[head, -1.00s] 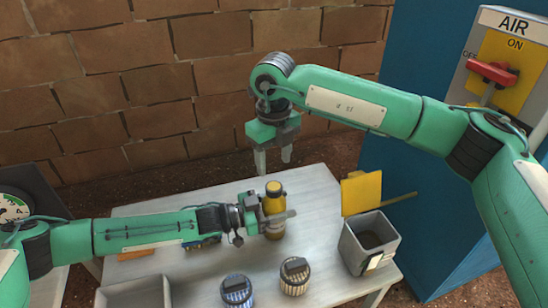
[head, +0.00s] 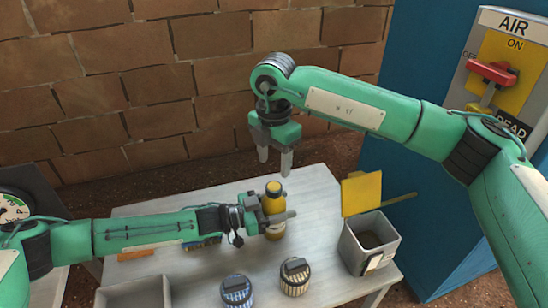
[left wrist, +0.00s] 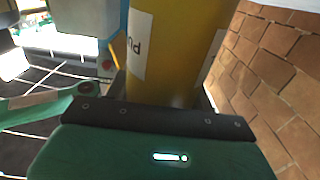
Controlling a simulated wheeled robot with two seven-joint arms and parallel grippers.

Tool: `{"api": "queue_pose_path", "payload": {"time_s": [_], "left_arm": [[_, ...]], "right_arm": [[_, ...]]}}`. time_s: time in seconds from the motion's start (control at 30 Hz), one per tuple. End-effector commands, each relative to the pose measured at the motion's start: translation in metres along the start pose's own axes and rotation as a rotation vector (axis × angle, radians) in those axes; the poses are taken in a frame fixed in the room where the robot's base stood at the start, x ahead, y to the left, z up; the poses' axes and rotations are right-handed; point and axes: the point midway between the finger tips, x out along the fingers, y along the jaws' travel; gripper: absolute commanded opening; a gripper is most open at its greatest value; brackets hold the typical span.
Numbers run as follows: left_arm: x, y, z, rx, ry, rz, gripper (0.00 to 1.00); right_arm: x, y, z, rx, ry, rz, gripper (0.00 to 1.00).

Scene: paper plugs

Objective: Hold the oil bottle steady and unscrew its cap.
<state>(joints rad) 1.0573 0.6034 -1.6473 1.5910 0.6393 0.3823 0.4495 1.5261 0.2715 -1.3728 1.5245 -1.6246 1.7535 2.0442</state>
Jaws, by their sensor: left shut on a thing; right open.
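The oil bottle (head: 273,205) is yellow-brown and stands upright on the table. Its cap (head: 273,187) is on its top. My left gripper (head: 272,216) is shut around the bottle's body from the left. In the left wrist view the bottle (left wrist: 175,50) fills the space between the fingers, with part of a white label showing. My right gripper (head: 275,160) is open and empty, pointing down above the bottle, with its fingertips a little higher than the cap and apart from it.
A grey bin (head: 353,252) with a yellow lid (head: 361,194) stands to the right. Two striped round containers (head: 237,290) (head: 295,276) are at the front. A light tray (head: 135,294) is front left. Bare pale tabletop (head: 315,190) lies right of the bottle.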

Motion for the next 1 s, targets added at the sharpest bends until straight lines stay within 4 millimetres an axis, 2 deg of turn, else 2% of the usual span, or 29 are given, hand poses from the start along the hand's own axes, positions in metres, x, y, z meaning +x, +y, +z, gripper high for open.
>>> {"api": "queue_pose_path", "payload": {"time_s": [0.23, 0.5, 0.7, 1.0], "left_arm": [[0.000, 0.000, 0.000, 0.000, 0.000, 0.000, 0.00], [0.000, 0.000, 0.000, 0.000, 0.000, 0.000, 0.00], [0.000, 0.000, 0.000, 0.000, 0.000, 0.000, 0.00], [0.000, 0.000, 0.000, 0.000, 0.000, 0.000, 0.00]], "right_arm": [[0.010, 0.000, 0.000, 0.067, 0.000, -0.001, 0.55], [0.052, -0.001, 0.000, 0.065, 0.002, -0.003, 0.55], [0.074, 0.000, 0.000, 0.064, 0.001, -0.001, 0.55], [0.080, 0.000, 0.000, 0.064, 0.000, 0.000, 0.55]]}}
